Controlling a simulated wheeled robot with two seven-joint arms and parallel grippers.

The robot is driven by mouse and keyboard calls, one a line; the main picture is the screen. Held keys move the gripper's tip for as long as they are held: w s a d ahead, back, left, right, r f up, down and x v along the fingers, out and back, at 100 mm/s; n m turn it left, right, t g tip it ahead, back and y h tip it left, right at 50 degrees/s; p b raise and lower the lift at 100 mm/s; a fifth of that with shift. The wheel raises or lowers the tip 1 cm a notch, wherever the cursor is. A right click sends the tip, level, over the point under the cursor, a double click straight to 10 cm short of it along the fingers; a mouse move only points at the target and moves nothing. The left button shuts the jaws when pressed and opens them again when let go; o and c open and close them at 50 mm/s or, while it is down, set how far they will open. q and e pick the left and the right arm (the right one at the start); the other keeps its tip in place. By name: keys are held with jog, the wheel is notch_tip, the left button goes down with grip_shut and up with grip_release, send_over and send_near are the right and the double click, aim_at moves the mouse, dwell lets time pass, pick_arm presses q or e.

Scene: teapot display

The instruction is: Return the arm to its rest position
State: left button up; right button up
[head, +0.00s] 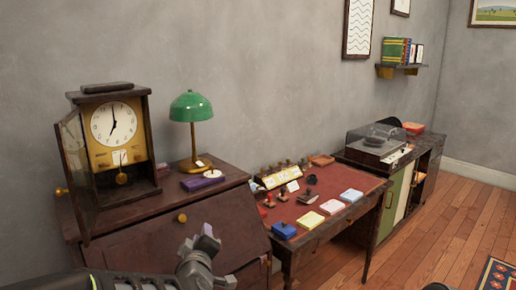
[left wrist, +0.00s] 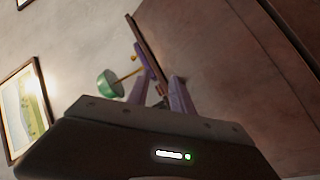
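My left arm comes in from the bottom left of the head view. Its gripper (head: 207,236) is in front of the dark wooden cabinet (head: 150,245), low in the picture. In the left wrist view the two purple fingers of the left gripper (left wrist: 160,66) stand apart, and I see nothing held between them. The same view is tilted and shows a brown wooden surface (left wrist: 225,70) to the right of the fingers and the green lamp (left wrist: 110,84) beyond them.
A clock (head: 113,125) with its glass door open and a green lamp (head: 191,108) stand on the cabinet. A desk (head: 345,208) with stamps and coloured pads is to the right. A record player (head: 378,143) stands beyond.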

pick_arm(q)
jog(key=s+d+f+m+g+h, duration=0.2)
jog(key=s+d+f+m, duration=0.15)
jog(key=f, duration=0.45)
jog(key=s+d+f+m+g+h+p, duration=0.1)
jog(key=s+d+f+m+g, duration=0.2)
jog(key=f, duration=0.6)
jog(key=s+d+f+m+g+h, duration=0.1)
jog(key=s+d+f+g+h, duration=0.1)
jog(key=s+f, duration=0.45)
jog(key=s+f+m+g+p, duration=0.1)
jog(key=s+f+g, duration=0.3)
jog(key=s+f, duration=0.5)
jog(key=s+f+m+g, duration=0.1)
jog(key=s+f+g, duration=0.3)
jog(key=s+f, duration=0.5)
jog(key=s, duration=0.6)
jog(key=shift+a+f+h+p, duration=0.15)
jog(key=shift+f+h+p, duration=0.1)
jog(key=shift+h+p, duration=0.15)
pick_arm(e)
jog(key=v, duration=0.3)
pick_arm(q)
jog(key=shift+s+r, duration=0.3)
jog(key=shift+s, duration=0.1)
